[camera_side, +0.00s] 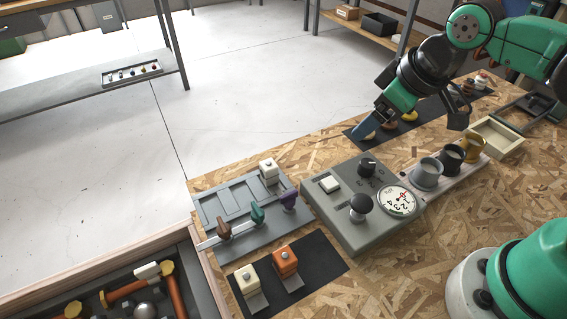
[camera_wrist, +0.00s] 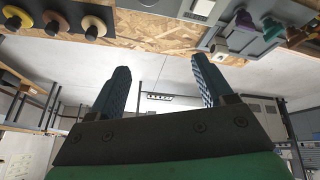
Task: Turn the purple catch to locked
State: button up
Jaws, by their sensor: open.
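The purple catch (camera_side: 289,199) is at the right end of a row of three on a grey panel (camera_side: 212,207), beside a green catch (camera_side: 257,212) and a brown catch (camera_side: 223,228). In the wrist view the purple catch (camera_wrist: 245,20) shows at the top right, upside down, with the others beyond it. I cannot read whether it is locked. My gripper (camera_side: 364,127) is raised over the far part of the board, well away from the catch. Its blue fingers (camera_wrist: 162,78) are apart with nothing between them.
A grey control box (camera_side: 345,232) with a black knob (camera_side: 361,204) and dial (camera_side: 398,201) stands right of the panel. Several cups (camera_side: 428,173) stand beyond it. A white block (camera_side: 268,170) is behind the catches; a black mat (camera_side: 315,268) with two blocks lies in front.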

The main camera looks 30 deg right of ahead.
jog(key=s+d+m+t, duration=0.2)
jog(key=d+m, duration=0.2)
jog(key=r+g, duration=0.2)
jog(key=g, duration=0.5)
send_over(268, 163)
jog(key=shift+h, duration=0.4)
notch_tip(268, 163, down, 14)
jog(key=shift+r, duration=0.25)
notch_tip(268, 163, up, 21)
jog(key=shift+d, duration=0.1)
jog(key=s+d+f+t, duration=0.3)
jog(key=s+d+f, duration=0.1)
jog(key=d, duration=0.4)
jog(key=s+d+f+t, duration=0.3)
jog(key=s+d+f, duration=0.2)
jog(key=d, duration=0.3)
jog(key=shift+s+d+f+t, duration=0.25)
jog(key=shift+s+t, duration=0.15)
jog(key=shift+s, duration=0.25)
